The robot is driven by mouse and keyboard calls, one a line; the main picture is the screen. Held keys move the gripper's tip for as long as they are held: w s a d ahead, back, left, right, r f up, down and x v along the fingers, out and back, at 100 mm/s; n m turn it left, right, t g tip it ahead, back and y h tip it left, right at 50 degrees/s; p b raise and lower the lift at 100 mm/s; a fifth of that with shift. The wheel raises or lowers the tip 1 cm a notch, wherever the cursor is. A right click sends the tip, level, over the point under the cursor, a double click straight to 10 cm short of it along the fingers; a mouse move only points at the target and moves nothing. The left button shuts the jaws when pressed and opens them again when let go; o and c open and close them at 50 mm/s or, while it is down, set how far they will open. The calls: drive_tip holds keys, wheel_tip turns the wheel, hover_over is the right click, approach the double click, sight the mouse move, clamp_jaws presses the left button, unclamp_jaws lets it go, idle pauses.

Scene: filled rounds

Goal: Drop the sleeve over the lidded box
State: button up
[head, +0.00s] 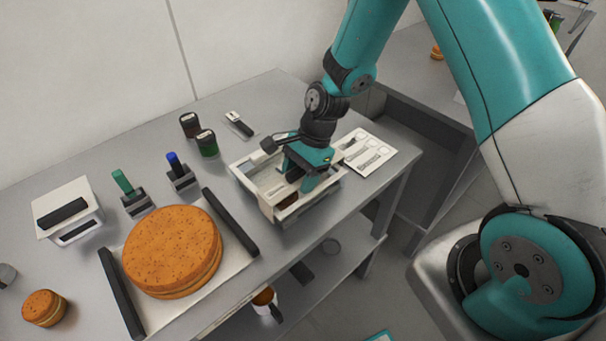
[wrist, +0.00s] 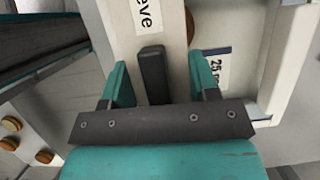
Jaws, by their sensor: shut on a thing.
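My gripper (head: 306,170) points down at the white open-topped tray (head: 247,180) near the table's right end. In the wrist view its two teal fingers (wrist: 160,85) stand either side of a white piece with a dark upright bar (wrist: 152,72). A label (wrist: 147,14) ending in "eve" is on the white surface, so I take this as the sleeve; its full shape is hidden by my gripper. A white box (head: 84,211) with a dark bar on top stands at the table's left; it may be the lidded box, but I cannot be sure.
A large brown round (head: 172,248) lies on a board between two dark rails. Green (head: 122,181) and blue (head: 173,158) handled tools, dark jars (head: 206,143) and a small round (head: 44,308) stand around it. A printed card (head: 364,152) lies right of the tray.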

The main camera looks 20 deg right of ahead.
drive_tip(key=shift+s+f, duration=0.35)
drive_tip(key=shift+f, duration=0.25)
drive_tip(key=shift+s+f, duration=0.3)
drive_tip(key=shift+f, duration=0.25)
drive_tip(key=o, duration=1)
drive_tip(key=shift+w+f, duration=0.1)
drive_tip(key=shift+c, duration=1.3)
drive_tip(key=r+p, duration=0.1)
drive_tip(key=w+r+p, duration=0.1)
drive_tip(key=p, duration=0.1)
drive_tip(key=shift+w+a+r+g, duration=0.1)
drive_tip(key=shift+r+g, duration=0.05)
drive_tip(key=shift+g, duration=0.15)
drive_tip(key=o, duration=0.4)
wheel_tip(320, 180, up, 2)
drive_tip(key=shift+p, duration=0.7)
wheel_tip(320, 180, up, 3)
drive_tip(key=p, duration=0.2)
drive_tip(key=shift+r+p, duration=0.15)
drive_tip(key=shift+p, duration=0.25)
